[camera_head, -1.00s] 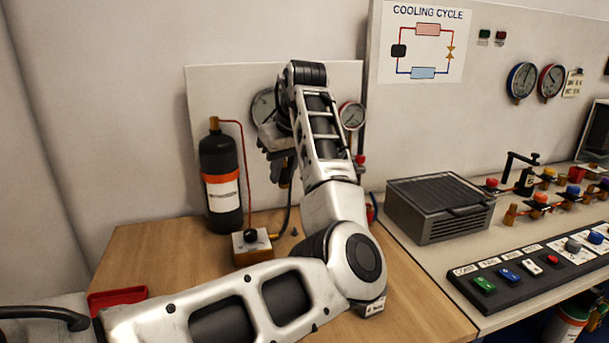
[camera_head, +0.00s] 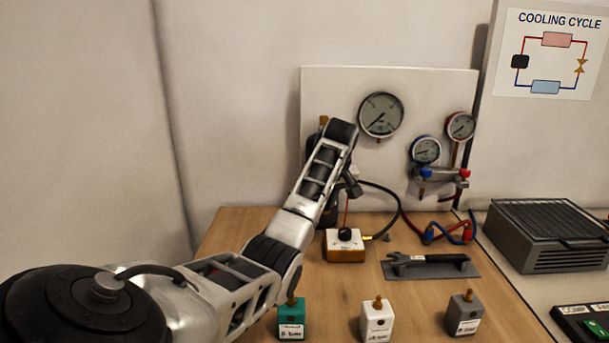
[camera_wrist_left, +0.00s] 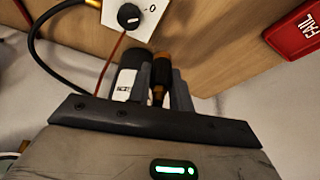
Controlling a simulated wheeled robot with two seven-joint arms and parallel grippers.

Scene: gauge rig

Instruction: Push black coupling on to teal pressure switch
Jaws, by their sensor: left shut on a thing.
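The teal pressure switch (camera_head: 291,322) stands upright at the table's front, a small block with a white label and a brass stub on top. My left gripper (camera_head: 350,185) is beyond it, raised above the white-topped knob box (camera_head: 345,243) and partly hidden by my arm. In the left wrist view its fingers (camera_wrist_left: 162,82) are shut on the black coupling (camera_wrist_left: 160,92), whose brown-orange end (camera_wrist_left: 162,66) shows between them. A black hose (camera_head: 397,205) runs from the box up to the gripper. The coupling is apart from the switch. My right gripper is out of view.
A white switch (camera_head: 377,322) and a grey switch (camera_head: 463,315) stand right of the teal one. A wrench (camera_head: 430,259) lies on a grey mat behind them. A gauge panel (camera_head: 330,90) stands at the back. A red FAIL tray (camera_wrist_left: 295,30) shows in the wrist view.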

